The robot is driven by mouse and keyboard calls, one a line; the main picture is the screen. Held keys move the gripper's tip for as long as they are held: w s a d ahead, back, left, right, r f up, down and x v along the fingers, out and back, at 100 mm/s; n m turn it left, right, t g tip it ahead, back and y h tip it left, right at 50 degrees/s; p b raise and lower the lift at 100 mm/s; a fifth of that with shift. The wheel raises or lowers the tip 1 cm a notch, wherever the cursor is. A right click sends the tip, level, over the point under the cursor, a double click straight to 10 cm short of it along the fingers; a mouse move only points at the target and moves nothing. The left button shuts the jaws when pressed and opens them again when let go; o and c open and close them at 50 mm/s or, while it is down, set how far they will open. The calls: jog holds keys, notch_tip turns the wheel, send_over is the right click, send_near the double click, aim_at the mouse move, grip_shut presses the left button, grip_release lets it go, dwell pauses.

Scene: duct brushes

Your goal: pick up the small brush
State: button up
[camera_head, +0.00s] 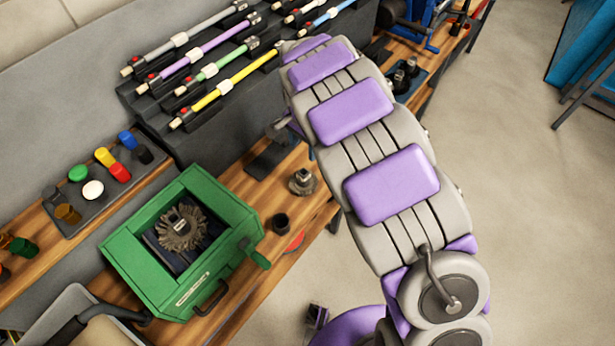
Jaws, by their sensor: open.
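A short grey metal piece (302,181) stands on the bench to the right of the box, and a dark cup-like piece (281,223) stands nearer the box. My grey and purple arm crosses the right middle of the view. My gripper does not show, and the arm hides part of the bench.
Rods with yellow (240,83), green, purple and grey shafts lie on a dark rack (190,145) at the back. A tray (80,215) of coloured caps stands at the left. Dark fittings (405,75) stand on the bench beyond my arm. Open floor (510,200) lies at the right.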

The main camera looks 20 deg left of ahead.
aim_at(305, 168)
notch_tip(305, 168, down, 11)
jog(key=shift+d+r+b, duration=0.1)
jog(key=shift+b, duration=1.05)
jog(key=shift+a+f+b, duration=0.2)
jog(key=shift+f+b, duration=0.7)
jog(key=shift+f, duration=2.15)
jog(key=shift+r, duration=0.1)
grip_shut()
